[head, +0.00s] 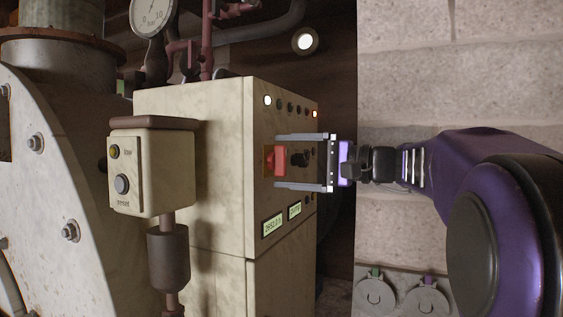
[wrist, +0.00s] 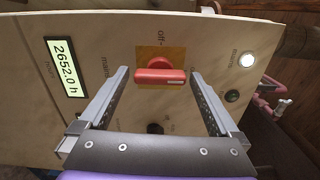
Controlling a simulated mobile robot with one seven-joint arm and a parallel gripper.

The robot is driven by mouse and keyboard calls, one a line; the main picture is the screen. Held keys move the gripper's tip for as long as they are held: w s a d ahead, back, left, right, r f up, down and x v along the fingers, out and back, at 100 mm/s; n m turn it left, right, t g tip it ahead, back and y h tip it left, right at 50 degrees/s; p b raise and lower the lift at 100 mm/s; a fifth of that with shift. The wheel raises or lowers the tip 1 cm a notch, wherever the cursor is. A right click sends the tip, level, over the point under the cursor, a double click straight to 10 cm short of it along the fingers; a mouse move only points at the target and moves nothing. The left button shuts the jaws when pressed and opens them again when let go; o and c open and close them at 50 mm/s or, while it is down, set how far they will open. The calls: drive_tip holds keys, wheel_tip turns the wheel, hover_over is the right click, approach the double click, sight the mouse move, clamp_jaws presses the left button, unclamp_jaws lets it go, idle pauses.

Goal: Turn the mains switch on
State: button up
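The mains switch is a red rotary handle (wrist: 160,76) on a yellow square plate (wrist: 150,53). It also shows red on the cream cabinet's front in the head view (head: 281,160). In the wrist view its bar lies level, with a pale mark at its right end. An "off" label stands above the plate; another label by the right finger is mostly hidden. My gripper (wrist: 159,73) is open and empty, one finger beyond each end of the bar. In the head view the gripper (head: 278,161) reaches in from the right, its tips close to the panel. I cannot see any contact.
The cabinet (head: 190,100) carries a lit white lamp (head: 267,100), several other lamps, and two displays, one (wrist: 64,66) reading 2652.0 h. A cream button box (head: 150,172) on a post stands at left.

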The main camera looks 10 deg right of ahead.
drive_tip(key=v, duration=1.7)
drive_tip(key=shift+d, duration=0.15)
drive_tip(key=shift+s, duration=0.1)
